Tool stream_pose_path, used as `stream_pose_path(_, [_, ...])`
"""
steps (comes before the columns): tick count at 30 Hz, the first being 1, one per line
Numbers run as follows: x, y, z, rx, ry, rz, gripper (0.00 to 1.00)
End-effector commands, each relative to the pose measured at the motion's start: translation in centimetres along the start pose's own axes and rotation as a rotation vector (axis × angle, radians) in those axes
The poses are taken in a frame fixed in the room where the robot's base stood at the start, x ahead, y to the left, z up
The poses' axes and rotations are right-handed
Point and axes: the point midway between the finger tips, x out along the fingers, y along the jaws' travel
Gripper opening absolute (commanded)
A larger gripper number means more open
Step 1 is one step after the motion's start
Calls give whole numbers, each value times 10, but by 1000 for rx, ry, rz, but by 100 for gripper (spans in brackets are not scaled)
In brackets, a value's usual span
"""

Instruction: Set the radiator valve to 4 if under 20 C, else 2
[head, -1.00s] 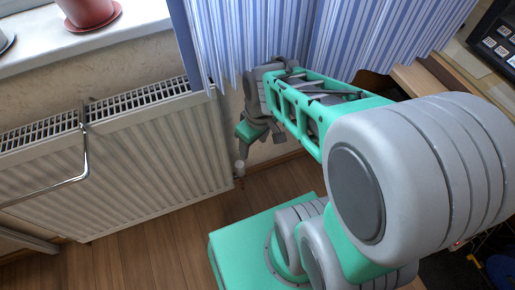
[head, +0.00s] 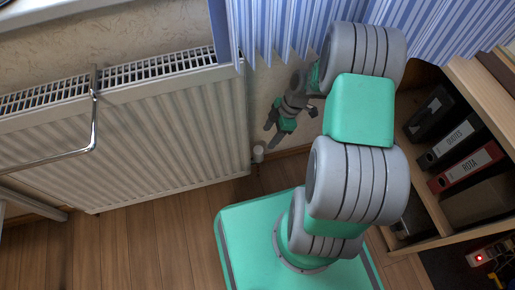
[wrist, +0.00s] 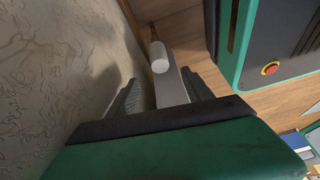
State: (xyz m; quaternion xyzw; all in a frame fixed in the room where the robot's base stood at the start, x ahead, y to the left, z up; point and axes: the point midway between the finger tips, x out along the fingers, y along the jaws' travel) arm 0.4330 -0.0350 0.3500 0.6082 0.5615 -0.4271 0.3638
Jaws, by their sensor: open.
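The white radiator (head: 150,140) stands against the wall at the left in the head view. A small white cylinder, the radiator valve (head: 258,153), sits by its lower right corner. The valve also shows in the wrist view (wrist: 159,58) as a plain white cylinder near a copper-coloured pipe; I cannot read any numbers on it. My gripper (head: 271,134) is open and empty, above the valve and apart from it. In the wrist view the valve appears beyond and between the fingers of my gripper (wrist: 158,90). No temperature reading is visible.
A blue striped curtain (head: 285,25) hangs over the wall behind my arm. A metal rail (head: 94,125) crosses the radiator's front. A wooden shelf (head: 487,82) with binders stands at the right. Wooden floor (head: 150,245) is clear before the radiator.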

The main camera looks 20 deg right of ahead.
Motion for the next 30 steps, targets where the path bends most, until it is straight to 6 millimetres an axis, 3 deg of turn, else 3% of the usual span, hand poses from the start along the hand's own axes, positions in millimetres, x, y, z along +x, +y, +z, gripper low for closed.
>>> stream_pose_path(7, [30, 1, 6, -44, 14, -1, 59])
stream_pose_path(18, [114, 1, 4, -44, 13, -1, 59])
stream_pose_path(22, [126, 1, 3, -44, 12, 0, 59])
stream_pose_path(30, [126, 1, 2, -43, 12, 1, 59])
